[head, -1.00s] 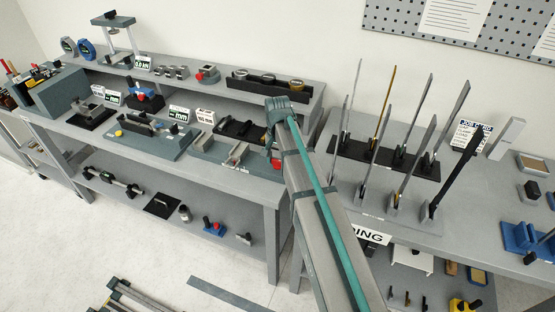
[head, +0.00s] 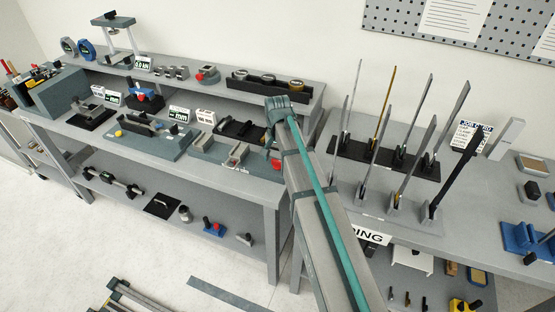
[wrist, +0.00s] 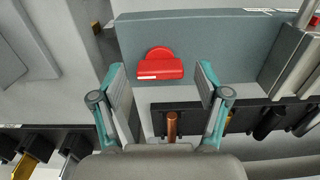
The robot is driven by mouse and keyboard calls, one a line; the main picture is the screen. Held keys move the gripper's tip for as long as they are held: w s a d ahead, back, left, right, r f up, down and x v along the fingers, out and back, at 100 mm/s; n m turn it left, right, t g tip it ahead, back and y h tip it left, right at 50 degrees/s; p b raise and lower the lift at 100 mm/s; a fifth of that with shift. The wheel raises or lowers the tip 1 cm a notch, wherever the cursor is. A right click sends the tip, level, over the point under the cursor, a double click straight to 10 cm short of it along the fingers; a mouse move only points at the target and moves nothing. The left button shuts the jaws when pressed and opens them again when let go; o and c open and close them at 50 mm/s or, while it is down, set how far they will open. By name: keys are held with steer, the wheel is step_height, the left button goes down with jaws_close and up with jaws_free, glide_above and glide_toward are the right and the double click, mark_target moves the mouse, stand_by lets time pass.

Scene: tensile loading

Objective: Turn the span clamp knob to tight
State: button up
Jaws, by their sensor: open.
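The red span clamp knob (wrist: 160,65) shows in the wrist view on a grey-blue fixture plate (wrist: 225,40). It has a rounded top and a straight block-like front. My gripper (wrist: 160,78) is open, with one teal finger to the left of the knob and one to the right, and clear gaps on both sides. In the head view, the knob (head: 276,164) is a small red spot at the right end of the fixture (head: 215,158). My gripper (head: 270,143) is close to it there, and my arm partly hides that end. I cannot tell the knob's tightness.
In the wrist view, a dark rack with a copper-coloured rod (wrist: 171,127) lies below the knob, and a grey metal block (wrist: 290,60) stands to the right. In the head view, a black tray (head: 240,130) lies behind the fixture, and upright specimens (head: 405,155) stand right of my arm.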

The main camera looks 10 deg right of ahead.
mark_target(277, 160)
step_height(277, 160, up, 12)
steer(key=shift+f, duration=0.15)
stand_by(0.3)
